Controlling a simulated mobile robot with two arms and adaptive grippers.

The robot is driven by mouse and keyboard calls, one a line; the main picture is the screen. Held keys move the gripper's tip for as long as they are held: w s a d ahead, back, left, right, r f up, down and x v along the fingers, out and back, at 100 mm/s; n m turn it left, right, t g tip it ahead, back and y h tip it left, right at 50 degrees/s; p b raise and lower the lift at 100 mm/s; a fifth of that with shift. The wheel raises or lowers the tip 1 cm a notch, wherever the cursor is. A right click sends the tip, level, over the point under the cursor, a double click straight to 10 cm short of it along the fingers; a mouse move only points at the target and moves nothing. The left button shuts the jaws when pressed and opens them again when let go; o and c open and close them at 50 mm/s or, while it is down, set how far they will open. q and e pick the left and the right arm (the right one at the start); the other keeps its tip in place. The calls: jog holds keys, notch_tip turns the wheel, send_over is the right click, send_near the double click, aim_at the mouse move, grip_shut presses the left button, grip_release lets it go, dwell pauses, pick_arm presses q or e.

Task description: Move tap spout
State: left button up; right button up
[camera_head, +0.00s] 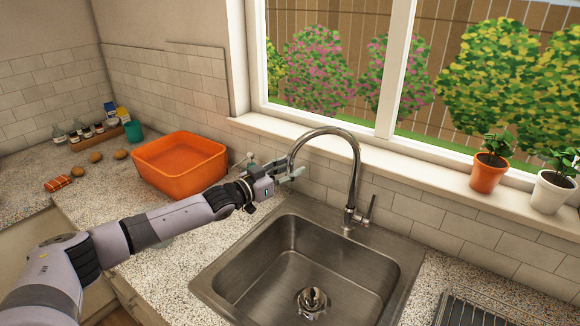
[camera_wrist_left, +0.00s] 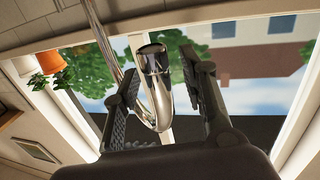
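The chrome tap spout (camera_head: 356,163) arches over the back of the steel sink (camera_head: 225,283), with its outlet end hanging to the left. The tap's small lever (camera_head: 370,208) is at the right of its base. My left gripper (camera_head: 291,171) is at the outlet end of the spout. In the left wrist view the curved spout (camera_wrist_left: 155,62) lies between the two dark fingers of my left gripper (camera_wrist_left: 159,66). The fingers are apart, with gaps visible on both sides of the spout. My right gripper is not in view.
An orange tub (camera_head: 180,178) stands on the counter left of the sink, close behind my left arm. A window sill with an orange pot (camera_head: 487,176) and a white pot (camera_head: 550,194) runs behind the tap. A drying rack (camera_head: 480,312) is at the lower right.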

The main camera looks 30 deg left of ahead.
pick_arm(q)
jog(key=shift+c, duration=0.3)
grip_shut()
dwell(0.3)
dwell(0.4)
